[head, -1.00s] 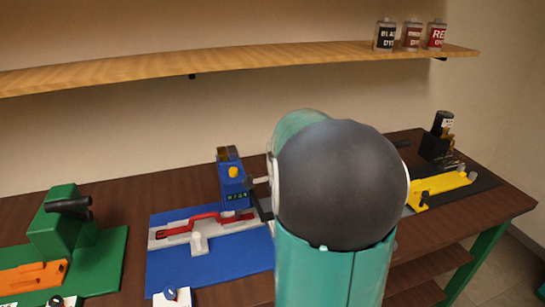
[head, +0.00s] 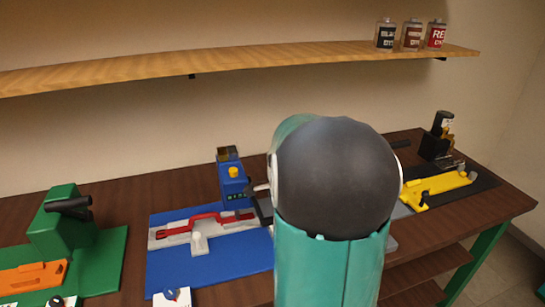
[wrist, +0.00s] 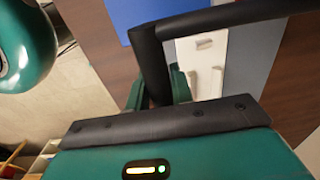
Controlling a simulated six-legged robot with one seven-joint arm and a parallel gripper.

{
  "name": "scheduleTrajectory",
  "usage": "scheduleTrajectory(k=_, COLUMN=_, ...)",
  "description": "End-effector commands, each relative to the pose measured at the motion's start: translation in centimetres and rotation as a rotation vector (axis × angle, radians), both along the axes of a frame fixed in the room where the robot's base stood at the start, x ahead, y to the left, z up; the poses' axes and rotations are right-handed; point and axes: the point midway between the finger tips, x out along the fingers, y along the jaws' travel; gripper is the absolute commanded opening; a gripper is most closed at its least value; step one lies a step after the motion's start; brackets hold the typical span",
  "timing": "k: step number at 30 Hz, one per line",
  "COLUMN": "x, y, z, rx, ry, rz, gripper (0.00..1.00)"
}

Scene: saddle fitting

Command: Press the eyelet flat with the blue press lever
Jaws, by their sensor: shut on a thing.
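The blue press (head: 232,182) stands at the back of a blue mat (head: 215,258), with a yellow knob on its front. A red strap-like part lies in a pale fixture (head: 200,236) before it. A black bar with a bend, apparently the press lever (wrist: 152,62), crosses the wrist view. My gripper (wrist: 160,88) is shut around the lower end of this bar, its green fingers on either side. In the head view my gripper is mostly behind my arm, just right of the blue press. I cannot make out the eyelet.
A green press (head: 58,225) with an orange part stands at the left. A yellow fixture (head: 440,187) and a black press (head: 438,137) are at the right. A wooden shelf (head: 240,60) with dye bottles (head: 411,36) runs above the bench.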

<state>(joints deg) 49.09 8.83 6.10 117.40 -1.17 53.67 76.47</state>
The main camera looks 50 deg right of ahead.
Motion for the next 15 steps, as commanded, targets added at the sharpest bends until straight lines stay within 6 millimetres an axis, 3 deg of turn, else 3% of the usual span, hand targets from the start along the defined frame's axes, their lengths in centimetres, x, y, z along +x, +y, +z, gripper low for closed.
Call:
scheduleTrajectory(k=5, x=-0.4, y=0.2, z=-0.2, rx=0.009, ry=0.012, rz=-0.002, gripper=0.10)
scheduleTrajectory(k=15, x=-0.2, y=0.2, z=1.9, rx=0.008, ry=0.010, rz=-0.001, gripper=0.11)
